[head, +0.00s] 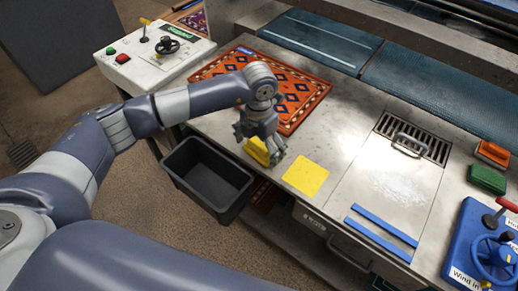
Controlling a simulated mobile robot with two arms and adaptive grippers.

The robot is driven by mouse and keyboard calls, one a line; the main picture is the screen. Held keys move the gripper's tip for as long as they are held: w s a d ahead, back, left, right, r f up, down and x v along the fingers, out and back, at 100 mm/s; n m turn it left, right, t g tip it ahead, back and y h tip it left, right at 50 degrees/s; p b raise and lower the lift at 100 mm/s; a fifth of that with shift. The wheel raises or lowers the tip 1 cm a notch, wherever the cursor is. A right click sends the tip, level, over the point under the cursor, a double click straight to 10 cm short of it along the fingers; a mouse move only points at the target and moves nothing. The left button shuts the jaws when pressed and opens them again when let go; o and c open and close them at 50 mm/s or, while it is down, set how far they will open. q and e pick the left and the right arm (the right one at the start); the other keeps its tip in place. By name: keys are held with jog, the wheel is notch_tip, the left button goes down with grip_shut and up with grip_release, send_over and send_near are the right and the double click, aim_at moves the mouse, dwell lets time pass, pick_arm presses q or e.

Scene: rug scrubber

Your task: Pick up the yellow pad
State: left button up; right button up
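The yellow pad (256,152) is a small thick block near the front edge of the metal worktop. My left gripper (260,150) is over it, pointing down, with its fingers on either side of the pad. The fingers hide part of the pad. I cannot tell whether they press on it or whether the pad is lifted off the worktop. A flat yellow square (305,176) lies on the worktop just right of the gripper. My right gripper is not in view.
An orange patterned rug (310,98) lies behind the gripper. A black bin (207,178) stands below the front edge. Right are a drain grate (425,140), blue strips (380,232), orange (493,152) and green (487,179) blocks, and a blue control box (462,245).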

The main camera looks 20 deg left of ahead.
aim_at(259, 143)
pick_arm(q)
jog(key=c, duration=0.6)
jog(key=shift+w+r+b, duration=0.1)
jog(key=shift+r+b, duration=0.3)
jog(key=shift+r, duration=0.1)
notch_tip(259, 143, up, 2)
jog(key=shift+r+b, duration=0.2)
jog(key=shift+b, duration=0.45)
jog(key=s+a+r+b, duration=0.1)
jog(key=s+b, duration=0.3)
jog(key=s, duration=1.2)
jog(key=shift+a+r, duration=0.3)
jog(key=shift+a, duration=0.25)
